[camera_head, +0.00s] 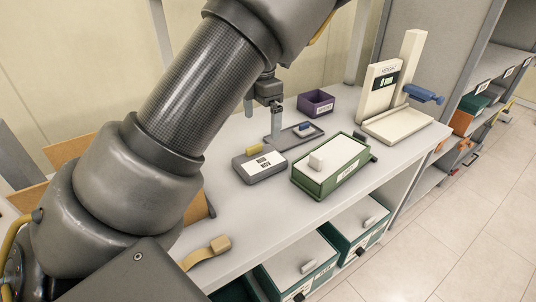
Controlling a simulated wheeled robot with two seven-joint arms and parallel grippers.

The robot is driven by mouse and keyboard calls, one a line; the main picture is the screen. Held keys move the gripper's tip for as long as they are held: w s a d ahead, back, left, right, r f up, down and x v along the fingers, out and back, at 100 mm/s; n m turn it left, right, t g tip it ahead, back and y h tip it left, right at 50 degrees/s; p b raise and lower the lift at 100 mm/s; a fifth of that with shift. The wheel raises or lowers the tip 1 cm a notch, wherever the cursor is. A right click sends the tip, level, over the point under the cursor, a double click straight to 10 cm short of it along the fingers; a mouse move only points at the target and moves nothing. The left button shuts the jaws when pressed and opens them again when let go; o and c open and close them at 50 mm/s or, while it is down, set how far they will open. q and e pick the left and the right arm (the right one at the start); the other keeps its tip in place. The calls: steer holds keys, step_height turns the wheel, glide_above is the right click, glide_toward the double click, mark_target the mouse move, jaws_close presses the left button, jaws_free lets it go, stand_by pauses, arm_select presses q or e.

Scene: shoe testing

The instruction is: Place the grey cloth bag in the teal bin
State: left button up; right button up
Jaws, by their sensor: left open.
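Teal bins stand on the shelf under the white table: one at the lower middle (300,268) and one to its right (352,232), each with a pale top and a small light block on it. Another teal edge shows at the bottom, partly hidden by my arm. I cannot make out a grey cloth bag for certain. My left gripper (263,108) points down over the back of the table, above the shallow grey tray (292,137). It is open, with nothing seen between its fingers. My right gripper is not in view.
On the table (260,215) are a grey scale-like device (259,166) with a yellow block, a green box (331,168), a purple bin (316,103) and a cream height gauge (397,110). A tan strap (206,252) lies at the front edge. Shelves stand at right.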

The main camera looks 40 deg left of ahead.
arm_select(q)
glide_above(260, 158)
steer(key=f, duration=0.5)
steer(key=shift+w+a+f+b, duration=0.1)
steer(key=shift+w+f+b, duration=0.05)
steer(key=shift+w+b, duration=0.2)
steer(key=shift+s+f, duration=0.25)
steer(key=shift+f, duration=0.85)
steer(key=shift+s+f, duration=0.2)
steer(key=shift+f, duration=0.85)
steer(key=shift+f+b, duration=0.3)
steer(key=shift+f, duration=0.25)
steer(key=shift+c, duration=0.6)
steer(key=c, duration=0.7)
step_height(260, 158, up, 9)
steer(key=shift+p, duration=0.6)
steer(key=shift+c, duration=0.2)
steer(key=shift+r, duration=0.55)
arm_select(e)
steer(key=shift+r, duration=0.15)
